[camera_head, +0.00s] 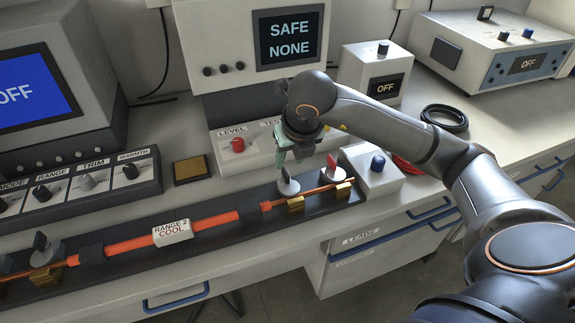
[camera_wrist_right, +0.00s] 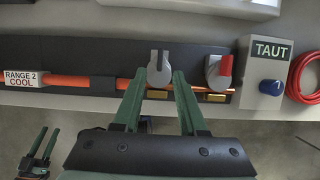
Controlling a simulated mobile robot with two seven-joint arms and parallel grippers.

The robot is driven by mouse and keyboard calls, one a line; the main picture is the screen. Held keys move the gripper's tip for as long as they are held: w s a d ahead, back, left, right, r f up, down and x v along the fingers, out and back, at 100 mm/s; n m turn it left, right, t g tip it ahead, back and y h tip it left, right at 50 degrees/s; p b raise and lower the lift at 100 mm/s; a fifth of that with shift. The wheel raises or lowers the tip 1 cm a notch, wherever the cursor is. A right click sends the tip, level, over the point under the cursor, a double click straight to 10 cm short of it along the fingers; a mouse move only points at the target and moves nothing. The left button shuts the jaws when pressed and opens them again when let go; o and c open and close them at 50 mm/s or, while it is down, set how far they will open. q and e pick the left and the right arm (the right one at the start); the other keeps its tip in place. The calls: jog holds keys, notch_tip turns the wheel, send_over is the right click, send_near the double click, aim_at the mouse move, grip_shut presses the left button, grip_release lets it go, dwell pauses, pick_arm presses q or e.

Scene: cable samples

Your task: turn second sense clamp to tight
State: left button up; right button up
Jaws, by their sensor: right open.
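A clamp with a round grey base and grey fin (camera_wrist_right: 158,68) sits by a small brass block (camera_wrist_right: 157,94) on the dark cable tray (camera_head: 120,262). Its grey base (camera_head: 289,188) also shows in the head view. A red-handled clamp (camera_head: 332,168) is just to its right. A dark-handled clamp (camera_head: 40,243) is at the tray's left end. No label shows which is the second sense clamp. My right gripper (camera_head: 291,158) is open, its green fingers either side of the grey clamp in the wrist view. My left gripper (camera_wrist_right: 38,148) shows at lower left in the wrist view, fingers apart.
An orange cable (camera_head: 208,223) with a "RANGE 2 COOL" tag (camera_head: 172,232) runs along the tray. A "TAUT" box (camera_wrist_right: 262,68) with a blue knob stands right of the clamps. The screen (camera_head: 290,38) reads "SAFE NONE". A red cable coil (camera_wrist_right: 303,77) lies beyond the box.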

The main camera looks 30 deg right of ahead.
jog(key=v, duration=0.6)
jog(key=shift+f, duration=0.1)
